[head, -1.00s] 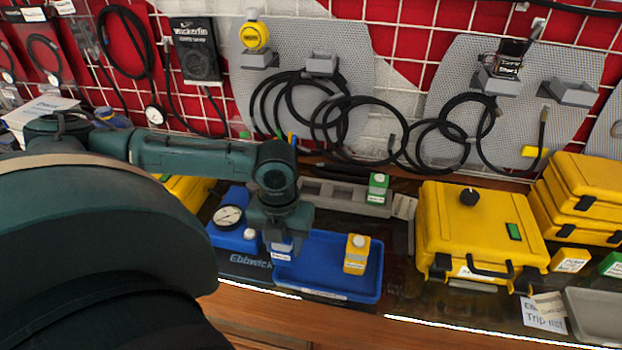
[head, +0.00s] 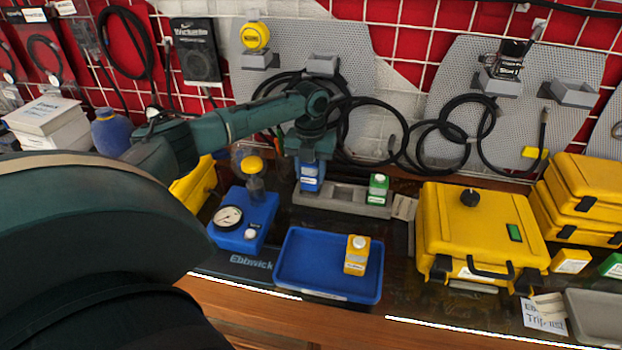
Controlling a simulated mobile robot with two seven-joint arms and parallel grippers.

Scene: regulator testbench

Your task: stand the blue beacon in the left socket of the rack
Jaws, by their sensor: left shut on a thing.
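The blue beacon (head: 311,177) is upright in my left gripper (head: 311,158), which is shut on its upper part. It is at the left end of the grey rack (head: 344,198), over the left socket. The beacon hides that socket, and I cannot tell whether its base is inside it or just above it. A green beacon (head: 378,189) stands toward the right end of the rack. My right gripper is not in view.
A blue tray (head: 290,272) in front of the rack holds a yellow beacon (head: 357,255). A blue gauge unit (head: 250,236) stands left of it. A yellow case (head: 470,236) is to the right. Cables (head: 362,132) hang behind the rack.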

